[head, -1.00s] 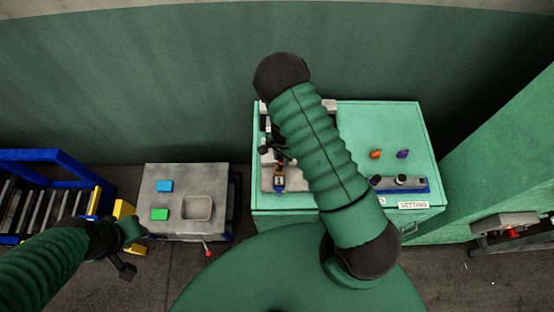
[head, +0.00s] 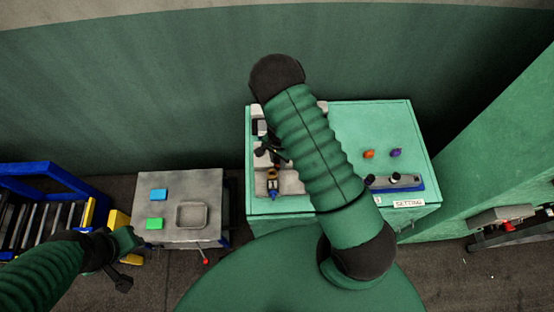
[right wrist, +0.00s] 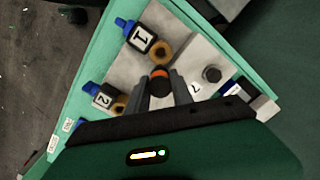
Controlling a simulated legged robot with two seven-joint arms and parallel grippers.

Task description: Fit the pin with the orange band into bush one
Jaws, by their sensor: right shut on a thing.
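My right gripper (right wrist: 160,88) is shut on the pin with the orange band (right wrist: 160,74), which shows between its fingertips in the right wrist view. Bush one (right wrist: 162,51) is a bronze ring beside the blue-capped block marked 1 (right wrist: 139,38). The pin's dark end is close to this ring, offset from its hole; I cannot tell its height above the plate. In the head view my right gripper (head: 271,152) is over the left part of the green bench (head: 345,125), partly hidden by my arm. My left gripper (head: 125,268) hangs at the lower left, its jaws unclear.
A second bronze ring (right wrist: 119,105) sits by the block marked 2 (right wrist: 103,98). A grey stud (right wrist: 211,74) stands on the plate. An orange piece (head: 369,154), a purple piece (head: 395,153) and a blue holder (head: 396,184) are on the bench's right. A grey cabinet (head: 180,182) stands left.

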